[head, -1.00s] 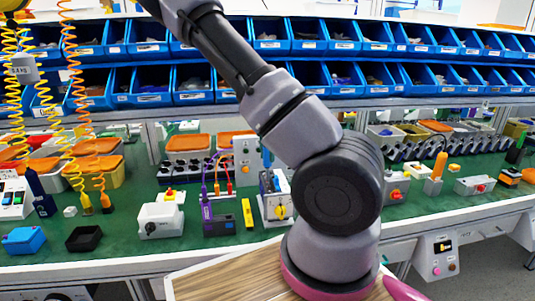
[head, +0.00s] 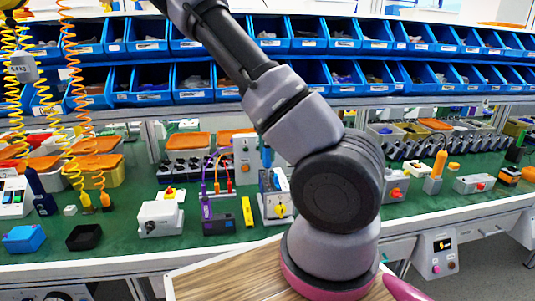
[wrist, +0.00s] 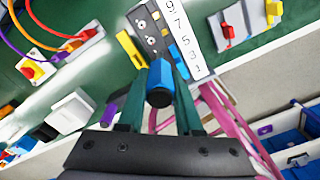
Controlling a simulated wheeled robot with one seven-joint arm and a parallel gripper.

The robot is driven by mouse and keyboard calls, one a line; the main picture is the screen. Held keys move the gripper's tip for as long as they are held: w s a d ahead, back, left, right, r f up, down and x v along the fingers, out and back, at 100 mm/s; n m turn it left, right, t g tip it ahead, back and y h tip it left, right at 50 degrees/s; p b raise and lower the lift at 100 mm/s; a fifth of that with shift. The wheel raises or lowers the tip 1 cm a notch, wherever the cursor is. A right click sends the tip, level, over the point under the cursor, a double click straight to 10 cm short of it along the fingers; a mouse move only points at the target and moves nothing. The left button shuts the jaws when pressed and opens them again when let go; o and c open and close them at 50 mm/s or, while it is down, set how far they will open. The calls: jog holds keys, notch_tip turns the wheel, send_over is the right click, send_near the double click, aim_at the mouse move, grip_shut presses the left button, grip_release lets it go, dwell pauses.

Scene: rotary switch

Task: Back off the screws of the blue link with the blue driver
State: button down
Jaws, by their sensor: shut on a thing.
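My gripper (wrist: 160,88) is shut on the blue driver (wrist: 161,73), whose dark round end faces the wrist camera between the two teal fingers. The driver hides what lies directly beneath it. A dark grey block with pale screw-like spots (wrist: 146,22) is just beyond it, next to a white strip with numbers. A blue part shows beside the driver, but I cannot tell whether it is the blue link. In the head view a small box with a yellow knob (head: 280,210) stands left of my arm's big joint. My gripper cannot be made out there.
A white box (head: 160,219) is farther left. Boxes with red knobs stand to the right. Blue bins (head: 149,77) line the back. Green bench top shows between items.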

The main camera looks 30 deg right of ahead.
jog(key=shift+n, duration=0.7)
dwell(0.6)
jog(key=shift+n, duration=2.3)
jog(key=shift+n, duration=2.3)
